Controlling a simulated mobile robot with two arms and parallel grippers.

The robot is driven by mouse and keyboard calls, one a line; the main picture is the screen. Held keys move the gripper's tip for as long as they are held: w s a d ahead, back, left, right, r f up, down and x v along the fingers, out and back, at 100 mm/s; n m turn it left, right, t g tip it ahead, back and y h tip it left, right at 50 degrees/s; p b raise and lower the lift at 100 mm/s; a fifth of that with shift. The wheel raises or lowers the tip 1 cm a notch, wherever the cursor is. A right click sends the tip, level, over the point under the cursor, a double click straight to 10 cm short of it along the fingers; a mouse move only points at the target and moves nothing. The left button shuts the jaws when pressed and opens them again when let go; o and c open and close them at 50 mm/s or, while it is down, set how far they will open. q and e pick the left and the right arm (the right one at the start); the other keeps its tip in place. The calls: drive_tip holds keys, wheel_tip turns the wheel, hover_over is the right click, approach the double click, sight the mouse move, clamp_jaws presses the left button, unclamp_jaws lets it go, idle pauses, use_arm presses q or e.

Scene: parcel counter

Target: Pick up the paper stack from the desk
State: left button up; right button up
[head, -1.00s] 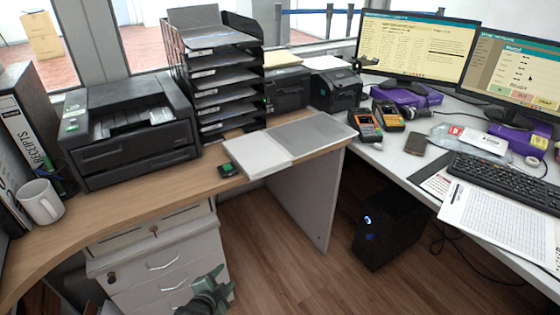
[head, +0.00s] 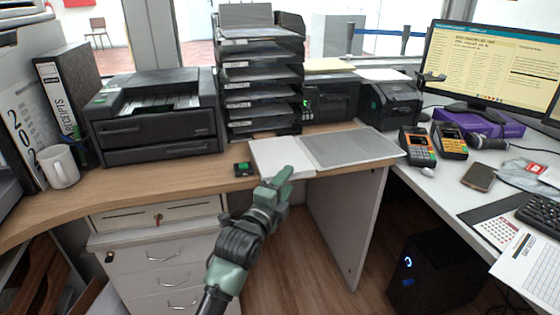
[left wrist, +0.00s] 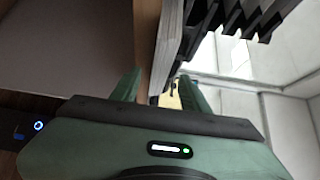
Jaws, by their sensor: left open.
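My left gripper (head: 279,181) is open at the desk's front edge, overlapping the stack's near edge in the head view. In the left wrist view, the stack's edge (left wrist: 170,40) and the desk edge appear beyond the open fingers (left wrist: 158,88). My right gripper is out of view.
A small dark green-topped device (head: 243,169) sits just left of the stack. A black tray tower (head: 262,85) and printer (head: 155,125) stand behind. A mug (head: 61,168) is at left. Drawers (head: 155,265) stand below the desk. Card terminals (head: 417,146) are on the white counter.

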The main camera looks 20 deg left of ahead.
use_arm(q)
drive_tip(key=shift+w+d, duration=0.1)
drive_tip(key=shift+w, duration=1.05)
clamp_jaws()
drive_tip(key=shift+f, duration=0.15)
drive_tip(key=shift+r, duration=0.2)
idle(0.3)
